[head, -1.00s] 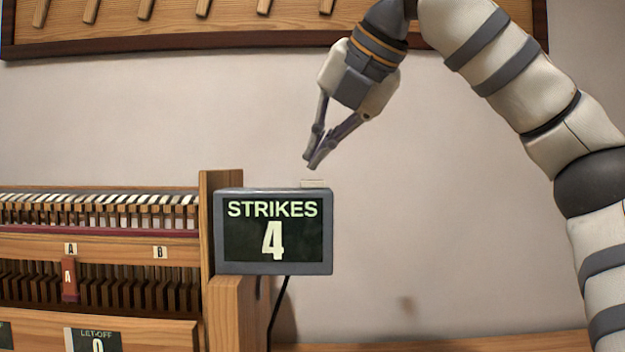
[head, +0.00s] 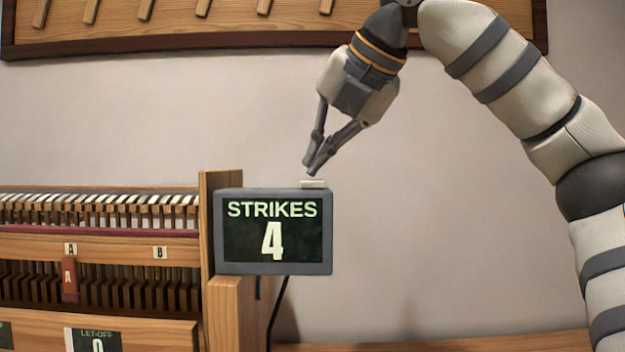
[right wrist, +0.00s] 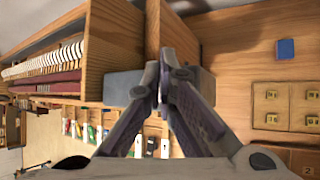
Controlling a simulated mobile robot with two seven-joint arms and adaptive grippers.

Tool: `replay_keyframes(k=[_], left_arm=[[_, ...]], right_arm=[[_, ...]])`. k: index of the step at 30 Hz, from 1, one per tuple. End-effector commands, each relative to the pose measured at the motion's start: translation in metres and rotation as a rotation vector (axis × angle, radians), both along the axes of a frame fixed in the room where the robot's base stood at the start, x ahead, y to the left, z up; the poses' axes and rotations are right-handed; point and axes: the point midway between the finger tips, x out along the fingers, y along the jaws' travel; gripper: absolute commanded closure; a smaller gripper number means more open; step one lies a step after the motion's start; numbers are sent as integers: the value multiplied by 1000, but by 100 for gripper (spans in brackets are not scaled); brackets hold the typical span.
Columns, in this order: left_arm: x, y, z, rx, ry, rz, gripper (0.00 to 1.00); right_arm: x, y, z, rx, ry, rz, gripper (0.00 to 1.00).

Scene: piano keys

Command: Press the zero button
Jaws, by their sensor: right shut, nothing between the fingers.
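The strikes counter (head: 272,231) is a grey box whose dark screen reads "STRIKES 4". A small pale button (head: 313,184) sits on its top, toward the right; it carries no label that I can read. My right gripper (head: 312,172) is shut and empty, pointing down with its fingertips just above the button; I cannot tell whether they touch it. In the right wrist view the closed fingers (right wrist: 163,70) lie over the grey top of the counter (right wrist: 122,86), and the button is hidden behind them. My left gripper is not in view.
A wooden post (head: 222,222) and the piano action with its row of keys (head: 100,198) stand left of the counter. A red piece marked A (head: 69,279) is among them. A blue block (right wrist: 285,49) lies on the wood surface. The space right of the counter is clear.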

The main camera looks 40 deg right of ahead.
Motion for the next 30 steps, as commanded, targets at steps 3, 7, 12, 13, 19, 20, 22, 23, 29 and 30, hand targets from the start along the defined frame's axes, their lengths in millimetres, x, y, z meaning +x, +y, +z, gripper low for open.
replay_keyframes(k=[3, 7, 12, 13, 19, 20, 22, 23, 29, 30], left_arm=[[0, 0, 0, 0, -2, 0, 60], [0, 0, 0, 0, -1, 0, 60], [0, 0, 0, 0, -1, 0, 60], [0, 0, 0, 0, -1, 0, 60], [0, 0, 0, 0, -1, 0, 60], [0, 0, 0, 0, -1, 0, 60], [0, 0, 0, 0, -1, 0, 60], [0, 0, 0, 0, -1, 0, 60], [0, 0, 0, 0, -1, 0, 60], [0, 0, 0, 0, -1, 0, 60]], right_arm=[[0, 0, -1, 0, -1, 1, 100], [0, 0, -1, 0, -1, 1, 100], [0, 0, -2, 0, -1, 1, 100], [0, 0, -2, 1, -1, 0, 100], [0, 0, -4, 1, -1, -1, 100], [0, 0, -4, 1, -1, -1, 100], [0, 0, -5, 1, -1, -1, 100], [0, 0, -6, 1, -1, -1, 100], [0, 0, -8, 0, -1, 1, 100], [0, 0, -9, 0, -1, 1, 100]])
